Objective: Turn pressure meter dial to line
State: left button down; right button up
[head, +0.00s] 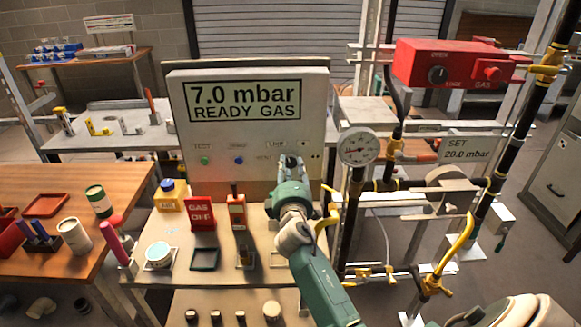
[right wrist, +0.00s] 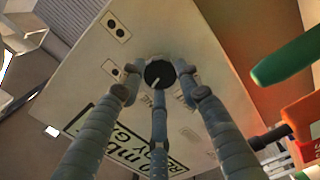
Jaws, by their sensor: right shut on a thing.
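The dial (right wrist: 159,73) is a round black knob with a white mark, on the light panel (head: 240,155) of the meter box. My right gripper (head: 290,162) reaches this panel low on its right side. In the right wrist view its three fingers (right wrist: 160,85) are closed around the dial. The display (head: 246,101) on the box reads 7.0 mbar, READY GAS. A sign (head: 468,148) at the right reads SET 20.0 mbar. My left gripper is not in view.
A round gauge (head: 359,147) and yellow-and-black pipes stand just right of my right arm. A red gas box (head: 447,64) hangs above them.

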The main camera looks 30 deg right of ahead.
jog(key=shift+r+n, duration=0.15)
jog(key=shift+n, duration=0.55)
jog(key=shift+d, duration=0.1)
jog(key=o, duration=0.9)
jog(key=shift+c, duration=0.2)
jog(key=o, duration=0.3)
jog(key=shift+w, duration=0.1)
